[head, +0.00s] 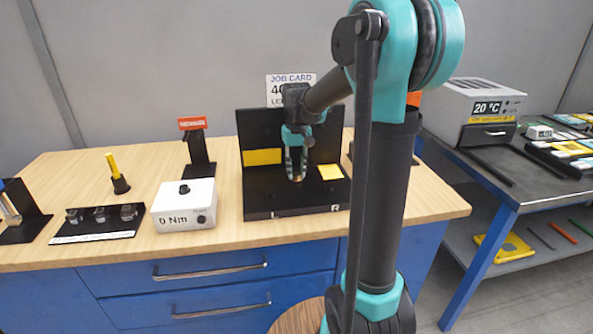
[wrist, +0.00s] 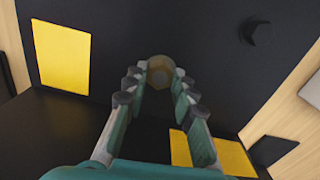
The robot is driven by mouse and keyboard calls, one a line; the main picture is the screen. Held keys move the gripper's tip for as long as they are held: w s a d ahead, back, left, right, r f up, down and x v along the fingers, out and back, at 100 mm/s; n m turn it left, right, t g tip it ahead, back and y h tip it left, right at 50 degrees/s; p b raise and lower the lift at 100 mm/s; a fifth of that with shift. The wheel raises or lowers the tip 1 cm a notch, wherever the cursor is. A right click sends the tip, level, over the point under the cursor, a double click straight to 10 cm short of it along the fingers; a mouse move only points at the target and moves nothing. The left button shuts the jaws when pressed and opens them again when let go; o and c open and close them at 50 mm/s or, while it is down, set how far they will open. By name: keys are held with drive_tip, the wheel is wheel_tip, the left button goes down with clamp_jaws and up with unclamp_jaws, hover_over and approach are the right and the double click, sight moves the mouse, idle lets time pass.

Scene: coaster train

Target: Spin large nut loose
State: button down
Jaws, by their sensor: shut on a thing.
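The large nut (wrist: 160,72) is a brass-coloured hexagon with a darker centre. It sits against the black panel (wrist: 215,35) of the fixture. My gripper (wrist: 159,76) is shut on it, with a fingertip on each side. In the head view my gripper (head: 296,170) points down in front of the black fixture (head: 262,206), with a small brass-coloured bit showing at its tips. How far the nut stands off the panel cannot be told.
Yellow patches (head: 262,157) mark the fixture. A white box reading 0 Nm (head: 186,208) stands to its left. A black rack with several sockets (head: 97,222) and a yellow-handled tool (head: 115,172) are farther left. A grey side table (head: 480,165) is at right.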

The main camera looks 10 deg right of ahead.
drive_tip(key=n, duration=0.4)
drive_tip(key=shift+n, duration=0.3)
drive_tip(key=n, duration=0.3)
drive_tip(key=shift+n, duration=0.3)
drive_tip(key=n, duration=0.4)
drive_tip(key=shift+n, duration=2.2)
drive_tip(key=c, duration=1.2)
unclamp_jaws()
drive_tip(key=shift+r, duration=0.1)
